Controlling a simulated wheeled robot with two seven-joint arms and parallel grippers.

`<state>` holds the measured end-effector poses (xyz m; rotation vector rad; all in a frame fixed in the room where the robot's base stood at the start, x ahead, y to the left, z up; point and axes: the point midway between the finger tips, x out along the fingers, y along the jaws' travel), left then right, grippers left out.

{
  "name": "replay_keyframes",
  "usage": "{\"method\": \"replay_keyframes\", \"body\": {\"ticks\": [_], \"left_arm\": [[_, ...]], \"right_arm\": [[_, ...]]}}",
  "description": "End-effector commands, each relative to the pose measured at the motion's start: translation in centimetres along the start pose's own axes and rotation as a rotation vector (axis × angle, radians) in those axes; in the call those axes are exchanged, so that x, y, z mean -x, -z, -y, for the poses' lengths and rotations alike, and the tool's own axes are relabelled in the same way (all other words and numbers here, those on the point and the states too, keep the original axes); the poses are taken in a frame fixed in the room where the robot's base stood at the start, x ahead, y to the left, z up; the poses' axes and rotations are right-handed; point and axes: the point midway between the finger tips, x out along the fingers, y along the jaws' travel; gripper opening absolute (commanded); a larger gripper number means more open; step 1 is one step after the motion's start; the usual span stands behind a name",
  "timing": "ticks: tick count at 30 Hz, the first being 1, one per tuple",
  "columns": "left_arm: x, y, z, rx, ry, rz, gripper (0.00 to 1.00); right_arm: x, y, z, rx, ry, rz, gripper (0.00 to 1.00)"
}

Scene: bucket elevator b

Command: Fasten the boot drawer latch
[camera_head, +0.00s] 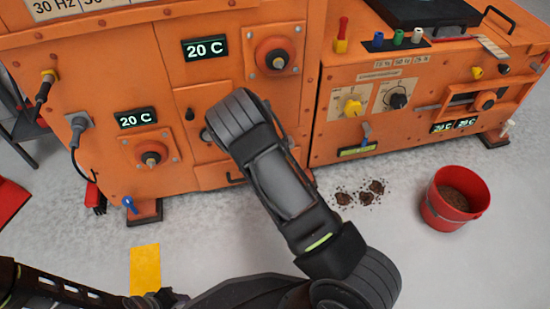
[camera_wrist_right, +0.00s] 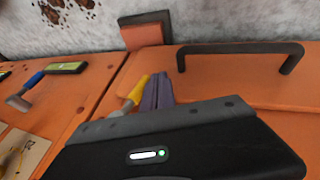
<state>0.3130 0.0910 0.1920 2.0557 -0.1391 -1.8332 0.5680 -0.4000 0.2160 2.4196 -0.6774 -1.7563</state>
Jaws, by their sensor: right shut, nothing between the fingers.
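The boot drawer front (camera_wrist_right: 225,75) is an orange panel with a black bar handle (camera_wrist_right: 240,49) in the right wrist view. A small lever with a yellow grip (camera_wrist_right: 136,88), which looks like the latch, stands left of the handle. My right gripper (camera_wrist_right: 157,92) is shut and empty, its grey-purple fingers right beside the yellow grip. I cannot tell whether they touch it. The gripper body hides the lever's lower part. In the head view my right arm covers the latch and the gripper; only part of the drawer handle (camera_head: 234,180) shows.
A blue-handled lever (camera_head: 366,131) sits on the neighbouring orange cabinet (camera_head: 320,130). A red bucket (camera_head: 436,208) and brown spilled material (camera_head: 367,196) are on the floor at right. A blue-handled valve (camera_head: 129,203) is low at left. The front floor is mostly clear.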

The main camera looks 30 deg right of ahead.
Motion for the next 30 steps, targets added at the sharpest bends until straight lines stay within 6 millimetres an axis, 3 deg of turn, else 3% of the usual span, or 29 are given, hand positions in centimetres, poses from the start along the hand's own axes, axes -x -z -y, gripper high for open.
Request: {"method": "replay_keyframes", "body": {"ticks": [30], "left_arm": [[-0.19, 0.02, 0.06, 0.000, -0.001, 0.000, 0.35]], "right_arm": [[-0.78, -0.26, -0.58, 0.000, 0.000, 0.000, 0.00]]}}
